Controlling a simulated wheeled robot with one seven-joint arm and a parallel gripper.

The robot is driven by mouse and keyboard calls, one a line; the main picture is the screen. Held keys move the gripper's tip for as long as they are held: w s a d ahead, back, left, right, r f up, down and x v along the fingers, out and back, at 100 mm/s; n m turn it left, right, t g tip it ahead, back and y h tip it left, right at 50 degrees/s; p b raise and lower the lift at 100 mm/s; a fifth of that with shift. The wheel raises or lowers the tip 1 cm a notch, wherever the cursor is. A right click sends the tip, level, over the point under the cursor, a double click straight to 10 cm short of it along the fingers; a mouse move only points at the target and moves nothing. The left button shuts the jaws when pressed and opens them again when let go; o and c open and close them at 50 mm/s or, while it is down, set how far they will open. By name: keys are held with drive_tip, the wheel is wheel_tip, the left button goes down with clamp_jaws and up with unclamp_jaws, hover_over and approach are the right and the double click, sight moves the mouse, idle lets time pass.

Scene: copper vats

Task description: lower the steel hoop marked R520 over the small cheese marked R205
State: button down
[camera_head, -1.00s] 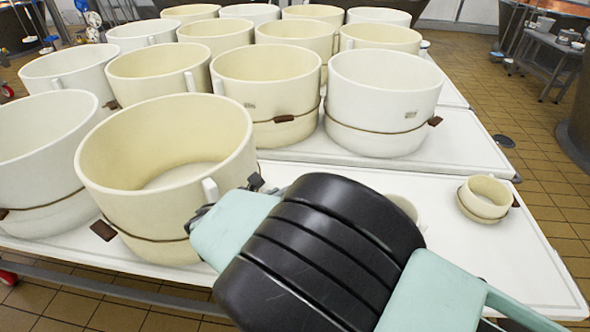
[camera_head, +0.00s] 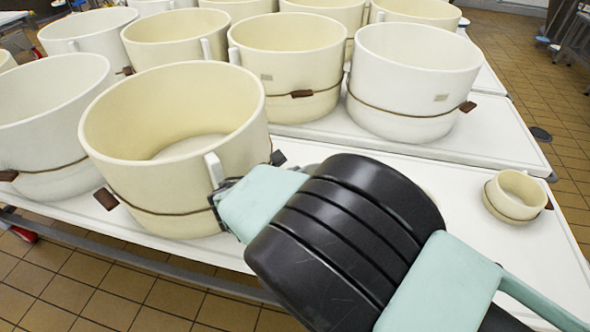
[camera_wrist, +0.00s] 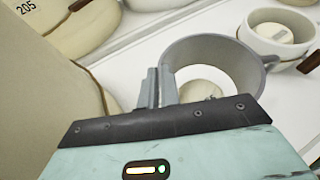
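My gripper (camera_wrist: 160,88) shows in the wrist view with its two fingers close together, at the left wall of a grey steel hoop (camera_wrist: 258,84). The fingers appear to pinch that wall, and the hoop looks raised above the table. Its marking is not readable. Through the hoop's opening I see a pale cream disc, apparently a small cheese (camera_wrist: 200,90), off the centre toward the front and partly hidden by my gripper. No R205 mark is legible on it. In the head view my wrist hides the fingers, the hoop and this cheese.
A large cream mould (camera_head: 180,190) stands close left of my gripper. A large mould in the wrist view (camera_wrist: 30,25) reads "205". A small mould (camera_head: 515,195) with a brown tag stands at the right; the white table (camera_head: 470,215) is bare around it. More large moulds stand behind.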

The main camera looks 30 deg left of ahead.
drive_tip(key=shift+f+b, duration=2)
drive_tip(key=shift+f, duration=1)
drive_tip(key=shift+f+b, duration=0.5)
drive_tip(key=shift+f, duration=0.15)
drive_tip(key=c, duration=1.5)
unclamp_jaws()
drive_tip(key=shift+c, duration=0.2)
drive_tip(key=shift+r+p, duration=2.25)
drive_tip(key=shift+r, duration=1.25)
